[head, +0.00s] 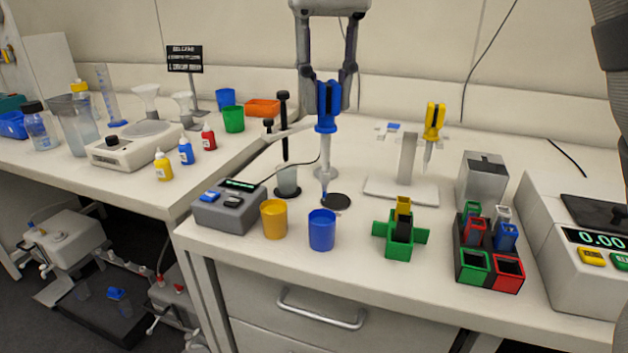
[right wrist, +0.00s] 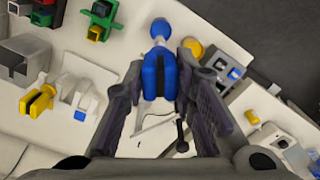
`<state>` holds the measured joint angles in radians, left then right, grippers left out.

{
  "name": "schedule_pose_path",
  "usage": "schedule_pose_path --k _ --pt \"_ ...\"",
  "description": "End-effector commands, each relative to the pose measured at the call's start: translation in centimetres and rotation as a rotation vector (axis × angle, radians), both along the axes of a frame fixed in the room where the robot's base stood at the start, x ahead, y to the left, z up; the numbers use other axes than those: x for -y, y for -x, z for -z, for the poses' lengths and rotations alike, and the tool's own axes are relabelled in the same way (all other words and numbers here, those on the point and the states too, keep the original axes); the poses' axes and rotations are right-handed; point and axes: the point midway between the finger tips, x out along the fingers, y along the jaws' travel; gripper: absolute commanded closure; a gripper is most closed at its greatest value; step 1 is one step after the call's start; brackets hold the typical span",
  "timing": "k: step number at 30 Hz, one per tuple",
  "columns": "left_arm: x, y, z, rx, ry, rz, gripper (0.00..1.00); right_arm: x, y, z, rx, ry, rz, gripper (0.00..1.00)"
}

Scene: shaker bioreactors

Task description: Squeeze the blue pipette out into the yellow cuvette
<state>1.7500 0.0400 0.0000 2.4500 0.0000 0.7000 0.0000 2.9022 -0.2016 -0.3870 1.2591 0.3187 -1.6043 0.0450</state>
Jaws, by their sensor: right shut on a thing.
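My right gripper (head: 327,95) comes down from the top of the head view, shut on the body of the blue pipette (head: 327,118). In the right wrist view the blue pipette (right wrist: 158,75) sits between the two dark fingers. The yellow cuvette (head: 403,205) stands in a green holder (head: 400,247), to the right of and nearer than the pipette. The cuvette also shows in the right wrist view (right wrist: 95,33). My left gripper is out of view.
A blue cup (head: 321,231) and a yellow cup (head: 274,220) stand at the front edge. A white stand (head: 408,165) holds a yellow pipette (head: 433,122). A dark rack (head: 473,266) with coloured cuvettes and a scale (head: 580,240) are at right.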

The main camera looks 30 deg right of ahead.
Motion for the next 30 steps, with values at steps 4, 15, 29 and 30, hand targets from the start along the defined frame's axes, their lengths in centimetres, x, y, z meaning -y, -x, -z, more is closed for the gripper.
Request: schedule_pose_path --k 4,15,29,30 --pt "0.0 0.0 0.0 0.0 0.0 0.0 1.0 0.7 0.1 -0.2 0.002 0.0 0.002 0.82" --pt "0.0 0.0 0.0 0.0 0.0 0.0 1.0 8.8 2.3 -1.6 0.005 0.0 0.004 0.82" --pt "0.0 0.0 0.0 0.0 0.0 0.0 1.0 12.6 4.1 -0.5 -0.004 0.001 0.001 0.82" --pt "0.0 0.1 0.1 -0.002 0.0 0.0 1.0 12.6 4.1 -0.1 -0.004 0.001 0.002 0.82"
